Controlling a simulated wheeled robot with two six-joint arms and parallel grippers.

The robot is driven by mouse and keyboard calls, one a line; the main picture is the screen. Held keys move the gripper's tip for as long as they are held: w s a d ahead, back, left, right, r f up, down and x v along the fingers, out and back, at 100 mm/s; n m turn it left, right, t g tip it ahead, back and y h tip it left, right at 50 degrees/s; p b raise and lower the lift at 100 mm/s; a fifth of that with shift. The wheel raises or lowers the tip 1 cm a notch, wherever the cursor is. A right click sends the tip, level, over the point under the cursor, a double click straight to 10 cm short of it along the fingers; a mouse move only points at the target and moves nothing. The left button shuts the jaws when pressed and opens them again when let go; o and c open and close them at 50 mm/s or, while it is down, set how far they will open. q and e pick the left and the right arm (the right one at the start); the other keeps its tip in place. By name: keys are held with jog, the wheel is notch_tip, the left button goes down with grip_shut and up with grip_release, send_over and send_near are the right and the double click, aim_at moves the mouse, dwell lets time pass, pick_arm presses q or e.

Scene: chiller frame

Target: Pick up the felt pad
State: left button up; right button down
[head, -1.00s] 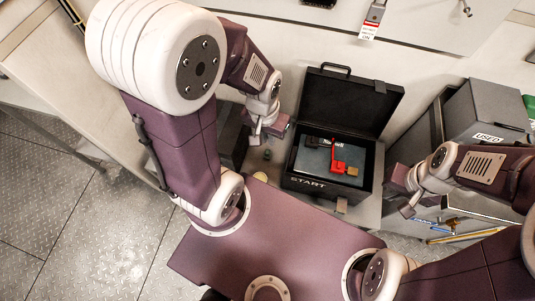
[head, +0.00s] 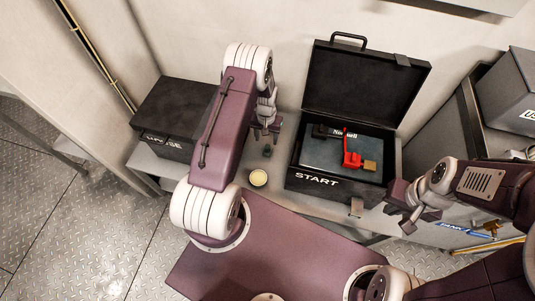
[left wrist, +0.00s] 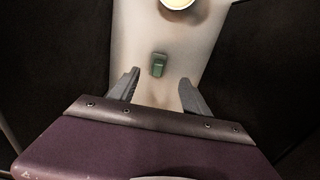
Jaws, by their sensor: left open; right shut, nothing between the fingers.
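A small green piece (head: 268,153) with a darker end lies on the light shelf, left of the open START case. It seems to be the felt pad, though I cannot make out its material. In the left wrist view the green piece (left wrist: 159,65) lies just ahead of the fingertips, roughly midway between their lines. My left gripper (head: 267,131) points down above the shelf beside it, open and empty (left wrist: 160,80); no contact shows. My right gripper (head: 404,216) is shut and empty, to the right of the case.
A round cream-topped tin (head: 258,178) stands at the shelf's front edge. The open black case (head: 318,181) holds a red part (head: 351,158) and a tan block (head: 370,165). A closed black box (head: 165,141) stands left and a grey box (head: 510,90) right.

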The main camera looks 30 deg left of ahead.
aim_at(267, 146)
pick_arm(q)
notch_tip(267, 146, down, 4)
jog(key=shift+r+b, duration=0.1)
jog(key=shift+b, duration=0.55)
jog(key=f, duration=0.1)
jog(key=f+b, duration=0.1)
jog(key=f, duration=0.1)
jog(key=w+f+b, duration=0.1)
jog(key=f, duration=0.1)
jog(key=shift+f, duration=0.1)
grip_shut()
